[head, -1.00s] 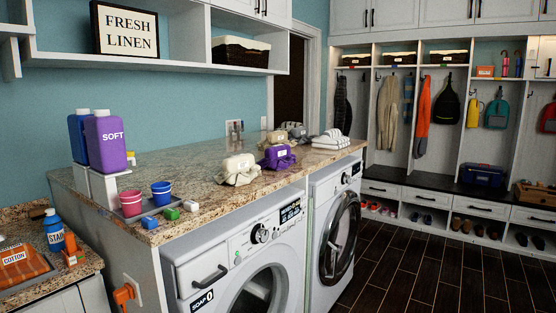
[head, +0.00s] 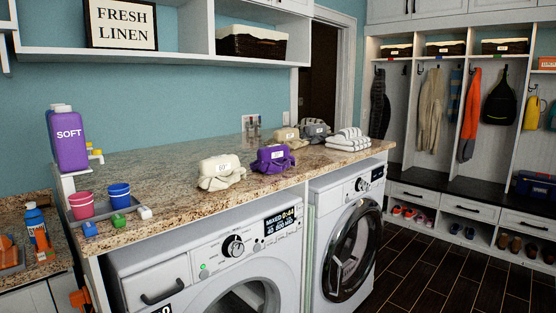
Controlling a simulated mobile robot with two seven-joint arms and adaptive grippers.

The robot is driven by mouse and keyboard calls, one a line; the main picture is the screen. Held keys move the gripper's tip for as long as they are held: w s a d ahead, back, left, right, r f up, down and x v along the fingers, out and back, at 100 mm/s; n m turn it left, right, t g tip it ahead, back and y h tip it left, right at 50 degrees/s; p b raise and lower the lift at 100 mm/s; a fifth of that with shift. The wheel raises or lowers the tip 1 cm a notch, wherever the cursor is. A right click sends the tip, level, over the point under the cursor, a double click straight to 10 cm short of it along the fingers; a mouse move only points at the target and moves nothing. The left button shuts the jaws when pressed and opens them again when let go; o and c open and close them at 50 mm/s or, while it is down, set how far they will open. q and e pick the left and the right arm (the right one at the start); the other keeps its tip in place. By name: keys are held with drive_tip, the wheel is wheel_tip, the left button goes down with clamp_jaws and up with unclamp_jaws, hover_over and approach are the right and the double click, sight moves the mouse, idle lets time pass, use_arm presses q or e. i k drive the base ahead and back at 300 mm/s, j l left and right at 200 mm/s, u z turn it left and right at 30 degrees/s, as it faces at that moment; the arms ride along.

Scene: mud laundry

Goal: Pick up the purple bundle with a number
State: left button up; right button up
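The purple bundle (head: 273,160) sits on the granite counter (head: 170,171) above the gap between the two front-loading machines. It has a white label on its front; the number is too small to read. A cream bundle (head: 221,171) with a label lies just to its left, nearer the counter's front edge. Another cream bundle (head: 287,138) and a grey bundle (head: 315,130) with labels lie behind it to the right. Neither of my grippers shows in the head view.
Folded striped towels (head: 349,140) lie at the counter's right end. A tray with a pink cup (head: 81,205), a blue cup (head: 119,196) and small coloured blocks is at the left, near a purple SOFT bottle (head: 69,140). Dark floor (head: 440,270) is clear at the right.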

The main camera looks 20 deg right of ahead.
sight(272, 159)
drive_tip(key=l+u, duration=0.35)
drive_tip(key=l, duration=0.15)
drive_tip(key=l+u, duration=0.35)
drive_tip(key=l, duration=0.2)
drive_tip(key=k+l+u, duration=0.15)
drive_tip(key=l+u, duration=0.2)
drive_tip(key=l, duration=0.15)
drive_tip(key=k+l+u, duration=0.15)
drive_tip(key=l+u, duration=0.2)
drive_tip(key=l, duration=0.8)
drive_tip(key=i, duration=0.05)
